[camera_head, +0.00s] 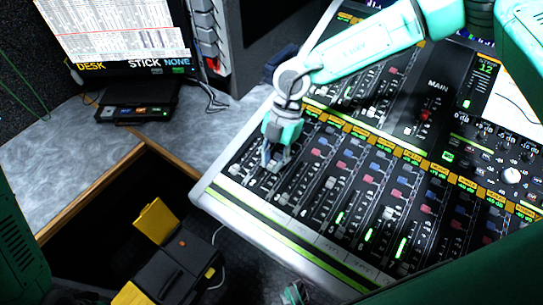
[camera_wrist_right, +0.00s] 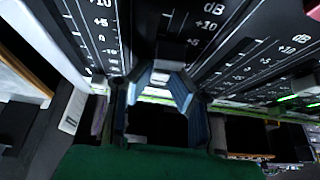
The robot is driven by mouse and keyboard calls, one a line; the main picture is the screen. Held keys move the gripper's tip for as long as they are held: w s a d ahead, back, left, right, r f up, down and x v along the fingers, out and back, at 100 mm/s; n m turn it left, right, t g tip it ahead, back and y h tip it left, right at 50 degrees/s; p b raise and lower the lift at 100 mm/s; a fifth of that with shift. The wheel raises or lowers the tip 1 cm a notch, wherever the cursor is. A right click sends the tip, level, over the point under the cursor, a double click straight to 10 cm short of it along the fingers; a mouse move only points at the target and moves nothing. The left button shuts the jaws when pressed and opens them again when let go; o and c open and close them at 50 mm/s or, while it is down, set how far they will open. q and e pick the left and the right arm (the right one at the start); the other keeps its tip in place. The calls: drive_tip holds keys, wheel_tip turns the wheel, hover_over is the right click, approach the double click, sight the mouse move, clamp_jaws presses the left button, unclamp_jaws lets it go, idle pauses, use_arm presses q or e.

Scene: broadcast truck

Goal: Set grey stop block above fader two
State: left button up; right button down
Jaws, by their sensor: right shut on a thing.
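My right gripper (camera_head: 272,163) reaches down onto the left end of the fader bank on the mixing console (camera_head: 215,190). In the wrist view my right gripper (camera_wrist_right: 160,88) is shut, with a small grey block (camera_wrist_right: 160,77) between its fingertips, low over a fader slot. A darker block-like piece (camera_wrist_right: 171,50) stands just beyond the fingertips; I cannot tell whether it is a fader cap. The gripper hides the fader beneath it in the head view, and I cannot read which fader number it is.
A grey desk (camera_head: 60,170) with a screen (camera_head: 110,30) and a small black box (camera_head: 137,108) is at the left. A black case with yellow parts (camera_head: 175,270) stands below the console's left edge.

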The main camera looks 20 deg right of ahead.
drive_tip(key=c, duration=1.5)
unclamp_jaws()
drive_tip(key=shift+c, duration=0.2)
drive_tip(key=v, duration=1.2)
drive_tip(key=shift+f, duration=0.15)
